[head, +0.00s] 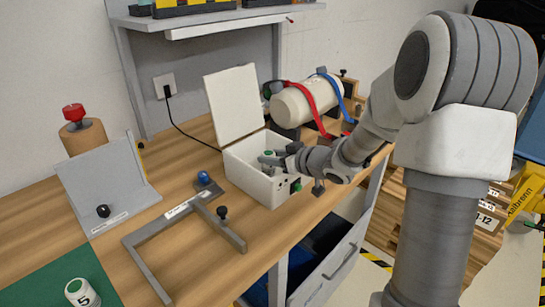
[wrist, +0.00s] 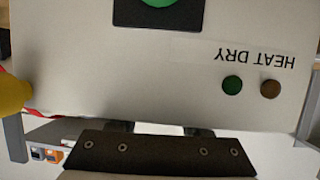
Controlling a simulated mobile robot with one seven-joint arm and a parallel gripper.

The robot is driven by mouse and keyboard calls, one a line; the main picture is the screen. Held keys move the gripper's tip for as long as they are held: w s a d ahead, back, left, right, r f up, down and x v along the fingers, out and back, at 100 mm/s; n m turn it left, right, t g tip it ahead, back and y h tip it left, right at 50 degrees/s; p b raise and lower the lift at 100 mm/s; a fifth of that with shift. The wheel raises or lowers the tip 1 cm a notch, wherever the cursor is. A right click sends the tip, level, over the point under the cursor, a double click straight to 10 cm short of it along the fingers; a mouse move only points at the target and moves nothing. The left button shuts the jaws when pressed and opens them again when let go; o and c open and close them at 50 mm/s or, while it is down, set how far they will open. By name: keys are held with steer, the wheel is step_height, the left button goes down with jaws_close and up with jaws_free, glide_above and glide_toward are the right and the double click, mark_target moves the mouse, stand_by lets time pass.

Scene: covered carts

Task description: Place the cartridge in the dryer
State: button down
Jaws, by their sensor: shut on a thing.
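The dryer (head: 252,180) is a white box on the bench with its lid (head: 230,103) standing open at the back. My gripper (head: 272,161) reaches over its front wall into the opening. It is shut on the cartridge (head: 269,154), a small white piece with a green top, partly hidden by the fingers. I cannot tell whether the cartridge touches the dryer floor. In the wrist view the dryer's front panel (wrist: 110,75) reads HEAT DRY upside down, with a green button (wrist: 165,2) on a black plate. The fingertips and cartridge are hidden there.
A white cylinder with red and blue straps (head: 305,102) lies close behind my gripper. A grey frame (head: 160,235) and grey angled stand (head: 105,185) are left of the dryer.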

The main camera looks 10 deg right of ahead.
steer(key=shift+c, duration=1.8)
jaws_free()
steer(key=shift+s+d+r, duration=0.1)
steer(key=shift+s+r, duration=0.1)
steer(key=shift+r, duration=0.1)
steer(key=p+v, duration=0.3)
steer(key=v, duration=0.8)
steer(key=shift+s+p, duration=0.25)
steer(key=shift+p, duration=0.05)
steer(key=shift+d, duration=0.1)
